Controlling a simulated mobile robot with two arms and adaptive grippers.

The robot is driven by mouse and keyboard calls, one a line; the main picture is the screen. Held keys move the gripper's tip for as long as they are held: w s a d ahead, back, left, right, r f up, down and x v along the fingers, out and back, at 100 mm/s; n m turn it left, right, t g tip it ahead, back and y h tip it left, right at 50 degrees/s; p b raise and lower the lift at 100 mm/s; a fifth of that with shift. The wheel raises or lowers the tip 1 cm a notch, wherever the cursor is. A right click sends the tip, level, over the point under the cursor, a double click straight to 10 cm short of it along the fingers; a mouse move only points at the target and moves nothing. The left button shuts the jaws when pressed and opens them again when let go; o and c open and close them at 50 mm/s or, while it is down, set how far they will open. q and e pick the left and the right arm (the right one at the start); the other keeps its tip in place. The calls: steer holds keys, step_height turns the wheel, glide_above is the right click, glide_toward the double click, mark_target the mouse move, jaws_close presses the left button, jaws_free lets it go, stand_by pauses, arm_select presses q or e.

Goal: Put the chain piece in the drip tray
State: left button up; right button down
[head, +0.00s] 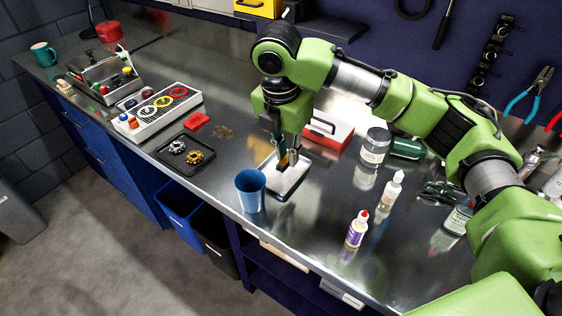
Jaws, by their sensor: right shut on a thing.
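My right gripper (287,158) points down over a small white tray with a dark inside (294,188), which may be the drip tray. It is shut on a small orange-brown thing (283,158), mostly hidden by the fingers. I cannot tell whether this is the chain piece, or whether it touches the tray. My left gripper is not in view.
A blue cup (250,190) stands close to the white tray at the bench's front edge. A black tray (168,160) with gears lies left. A red-and-white box (328,133), a jar (375,146) and bottles (356,230) stand right.

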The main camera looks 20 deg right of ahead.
steer(key=w+f, duration=0.2)
steer(key=f, duration=0.1)
steer(key=w+f+p, duration=0.1)
steer(key=w+f, duration=0.2)
steer(key=shift+w+d+f, duration=0.1)
steer(key=shift+w+d, duration=0.05)
steer(key=shift+w, duration=0.1)
steer(key=shift+f+p, duration=0.7)
steer(key=shift+f, duration=0.85)
steer(key=c, duration=2)
jaws_free()
steer(key=shift+f, duration=0.1)
steer(key=r, duration=0.4)
steer(key=a+r+b, duration=0.1)
steer(key=r, duration=0.3)
steer(key=s+r, duration=0.1)
steer(key=r, duration=0.3)
steer(key=shift+a+r+b, duration=0.1)
steer(key=shift+a+b, duration=0.1)
steer(key=shift+b, duration=0.2)
steer(key=shift+s, duration=0.1)
